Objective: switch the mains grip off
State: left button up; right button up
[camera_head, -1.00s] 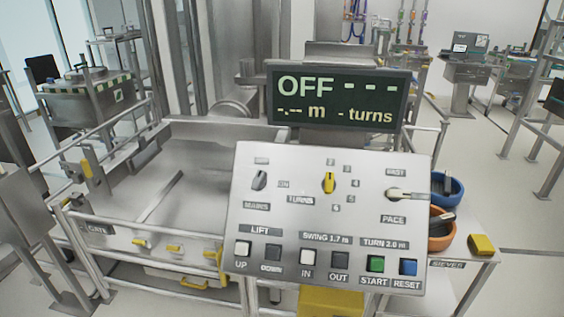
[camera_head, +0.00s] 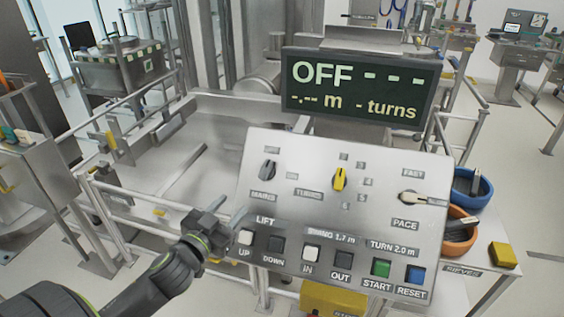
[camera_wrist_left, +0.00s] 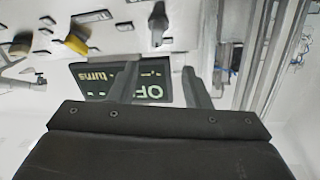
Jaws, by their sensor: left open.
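The mains grip (camera_head: 268,170) is a dark grey knob at the upper left of the sloping steel panel (camera_head: 318,214), standing close to upright with a slight tilt. It also shows in the left wrist view (camera_wrist_left: 158,24), near the top. My left gripper (camera_head: 232,205) is open and empty, below and left of the mains grip and apart from it, near the panel's left edge. In the left wrist view its fingers (camera_wrist_left: 157,75) lie either side of a gap roughly in line with the knob. The display (camera_head: 358,90) reads OFF with dashes. My right gripper is not in view.
The yellow turns knob (camera_head: 339,178) and pale pace knob (camera_head: 412,198) sit right of the mains grip. Below are several push buttons, including green START (camera_head: 381,268) and blue RESET (camera_head: 415,275). Steel rails (camera_head: 105,200) stand left. Blue (camera_head: 472,188) and orange (camera_head: 456,232) bowls stand right.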

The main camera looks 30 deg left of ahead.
pick_arm(q)
jog(key=r, duration=0.1)
jog(key=p, duration=0.6)
send_near(267, 166)
jog(key=w, duration=1)
jog(key=shift+a+f, duration=0.1)
jog(key=shift+a, duration=0.3)
